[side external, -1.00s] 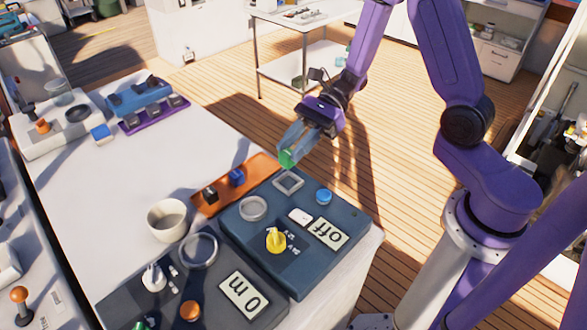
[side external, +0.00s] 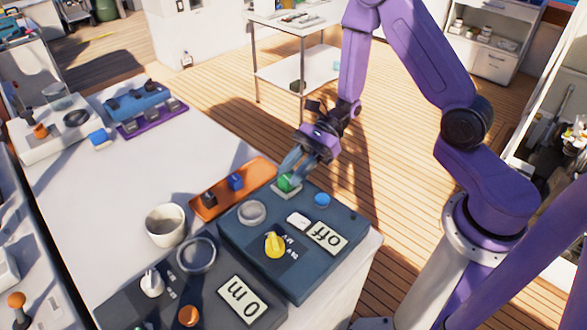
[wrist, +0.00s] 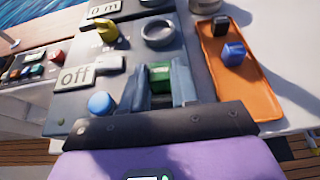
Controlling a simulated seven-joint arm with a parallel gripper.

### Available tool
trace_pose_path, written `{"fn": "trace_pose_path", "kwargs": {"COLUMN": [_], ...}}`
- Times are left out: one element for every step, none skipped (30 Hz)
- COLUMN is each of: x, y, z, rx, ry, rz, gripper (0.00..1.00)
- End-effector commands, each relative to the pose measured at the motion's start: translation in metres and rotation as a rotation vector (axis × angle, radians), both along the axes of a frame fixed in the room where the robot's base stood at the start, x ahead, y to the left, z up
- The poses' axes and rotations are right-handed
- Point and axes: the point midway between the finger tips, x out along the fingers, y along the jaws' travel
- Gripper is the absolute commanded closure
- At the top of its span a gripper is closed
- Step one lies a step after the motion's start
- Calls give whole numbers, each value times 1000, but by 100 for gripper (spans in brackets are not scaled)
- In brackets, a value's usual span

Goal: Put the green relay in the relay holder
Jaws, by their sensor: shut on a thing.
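The green relay (side external: 286,183) is between the fingertips of my gripper (side external: 288,176). It is low over the square grey frame (side external: 291,192) on the dark panel, which looks like the relay holder. In the side view the relay covers much of that frame, so I cannot tell whether it is seated inside or just above. In the wrist view the green relay (wrist: 160,75) sits between both blue-grey fingers (wrist: 161,85), which hide most of the frame.
Beside the frame are a round grey ring (side external: 251,212), a blue button (side external: 322,200) and a yellow knob (side external: 275,244). An orange tray (side external: 262,170) holds a black and a blue relay (side external: 235,182). A white cup (side external: 166,224) stands to the left.

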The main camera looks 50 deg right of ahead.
Motion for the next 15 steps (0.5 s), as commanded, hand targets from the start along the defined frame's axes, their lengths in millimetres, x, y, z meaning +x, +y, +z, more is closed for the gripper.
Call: {"fn": "trace_pose_path", "kwargs": {"x": [0, 0, 0, 0, 0, 0, 0, 0, 0, 0, 0, 0, 0, 0, 0], "y": [0, 0, 0, 0, 0, 0, 0, 0, 0, 0, 0, 0, 0, 0, 0], "z": [0, -1, -2, -3, -3, -3, -3, -3, -3, -3, -3, -3, -3, -3, -3], "rx": [0, 0, 0, 0, 0, 0, 0, 0, 0, 0, 0, 0, 0, 0, 0], "ry": [0, 1, 1, 1, 0, 0, 0, 0, 0, 0, 0, 0, 0, 0, 0], "rz": [0, 1, 1, 1, 1, 1, 1, 1, 1, 1, 1, 1, 1, 1, 1], "gripper": [100, 100, 100, 100, 65, 52, 46, 46, 46, 46, 46, 46, 46, 46, 46]}}
